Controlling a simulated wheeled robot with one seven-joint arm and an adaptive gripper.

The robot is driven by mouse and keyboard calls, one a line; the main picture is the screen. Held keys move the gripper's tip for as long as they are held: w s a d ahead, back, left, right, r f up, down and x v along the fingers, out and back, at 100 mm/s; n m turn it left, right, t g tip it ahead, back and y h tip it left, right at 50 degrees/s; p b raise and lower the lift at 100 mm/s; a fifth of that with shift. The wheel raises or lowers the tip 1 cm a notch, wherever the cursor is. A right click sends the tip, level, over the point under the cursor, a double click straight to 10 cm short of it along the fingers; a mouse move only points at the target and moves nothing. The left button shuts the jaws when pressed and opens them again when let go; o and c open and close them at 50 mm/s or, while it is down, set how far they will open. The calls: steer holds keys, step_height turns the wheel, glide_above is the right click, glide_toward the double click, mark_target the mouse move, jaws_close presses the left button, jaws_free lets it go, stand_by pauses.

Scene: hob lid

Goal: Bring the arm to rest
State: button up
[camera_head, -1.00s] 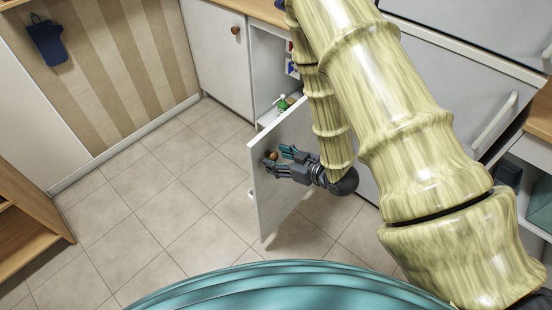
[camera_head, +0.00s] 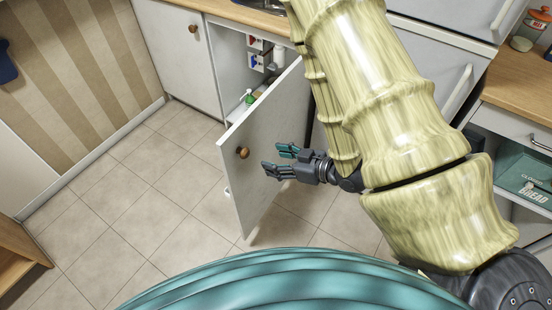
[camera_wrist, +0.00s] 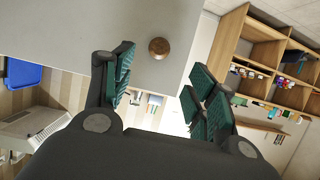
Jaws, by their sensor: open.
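My gripper (camera_head: 277,161) is open and empty in the head view. It is in front of an open white cabinet door (camera_head: 262,185), to the right of the door's round wooden knob (camera_head: 242,152) and apart from it. In the wrist view, my gripper's two green-padded fingers (camera_wrist: 158,100) are spread wide. The knob (camera_wrist: 159,48) shows beyond them on the pale door (camera_wrist: 60,25), with nothing between the fingers. My arm comes down from the upper right.
The open cabinet (camera_head: 235,65) holds a green-topped bottle (camera_head: 249,97). A closed door (camera_head: 178,50) is to its left. Tiled floor (camera_head: 150,190) is free at left. A wooden counter (camera_head: 520,85) and a teal bread box (camera_head: 525,178) are at right.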

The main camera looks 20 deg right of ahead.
stand_by(0.3)
steer(key=s+d+f+m+g+h, duration=0.1)
steer(key=s+f+m+g+h, duration=0.15)
steer(key=f, duration=0.75)
steer(key=s+f+m+g+h, duration=0.2)
steer(key=s+f+g, duration=0.2)
steer(key=s, duration=0.6)
steer(key=s+f+m+g+h, duration=0.3)
steer(key=s+f+g, duration=0.1)
steer(key=s+f, duration=0.5)
steer(key=shift+s+d+h, duration=0.35)
steer(key=shift+s+d, duration=0.05)
steer(key=shift+s, duration=0.4)
steer(key=shift+f, duration=0.1)
